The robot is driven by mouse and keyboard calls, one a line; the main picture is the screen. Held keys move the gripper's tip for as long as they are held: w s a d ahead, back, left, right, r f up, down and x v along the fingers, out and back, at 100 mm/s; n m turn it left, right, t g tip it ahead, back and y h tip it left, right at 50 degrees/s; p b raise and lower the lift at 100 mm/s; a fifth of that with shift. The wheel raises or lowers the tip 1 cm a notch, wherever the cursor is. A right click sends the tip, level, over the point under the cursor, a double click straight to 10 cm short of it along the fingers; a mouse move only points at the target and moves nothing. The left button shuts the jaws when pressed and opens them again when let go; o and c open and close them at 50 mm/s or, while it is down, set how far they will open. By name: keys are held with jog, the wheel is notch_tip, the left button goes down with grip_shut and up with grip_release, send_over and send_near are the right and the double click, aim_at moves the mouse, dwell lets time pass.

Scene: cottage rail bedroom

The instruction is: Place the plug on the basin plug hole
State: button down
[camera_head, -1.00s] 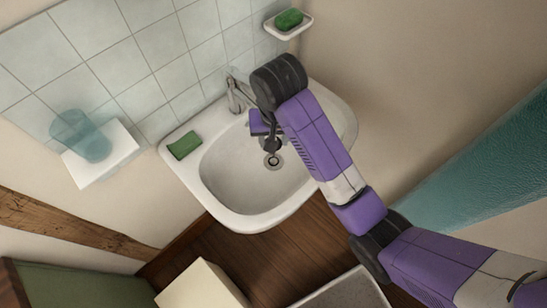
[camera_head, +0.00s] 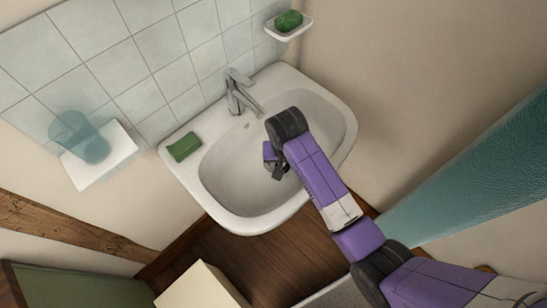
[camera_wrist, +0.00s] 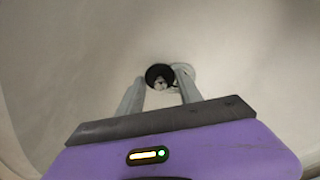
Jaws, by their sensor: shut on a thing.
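The white basin (camera_head: 225,190) is on the tiled wall. My gripper (camera_head: 278,172) is low inside the bowl. In the wrist view its two grey fingers are shut on the small round black plug (camera_wrist: 155,71), at their tips. The bright metal plug hole (camera_wrist: 185,72) shows just right of the plug and is partly covered by it. The plug looks offset to the left of the hole; I cannot tell the height between them. In the head view my gripper and wrist hide the plug and the hole.
A chrome tap (camera_head: 238,92) stands at the basin's back. A green sponge (camera_head: 184,147) lies on the left rim. A wall shelf (camera_head: 105,165) holds a blue tumbler (camera_head: 82,140), and a soap dish (camera_head: 290,32) holds a green block. The bowl's left side is clear.

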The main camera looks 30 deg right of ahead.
jog(key=shift+f, duration=0.3)
jog(key=w, duration=0.2)
jog(key=w+a+f, duration=0.1)
jog(key=shift+w+p, duration=0.35)
jog(key=shift+w, duration=0.05)
jog(key=shift+a+f, duration=0.1)
jog(key=shift+f, duration=0.1)
jog(key=shift+f, duration=0.1)
jog(key=c, duration=0.8)
grip_release()
notch_tip(320, 180, up, 12)
jog(key=s, duration=0.1)
jog(key=shift+s+a, duration=0.3)
jog(key=shift+a, duration=0.1)
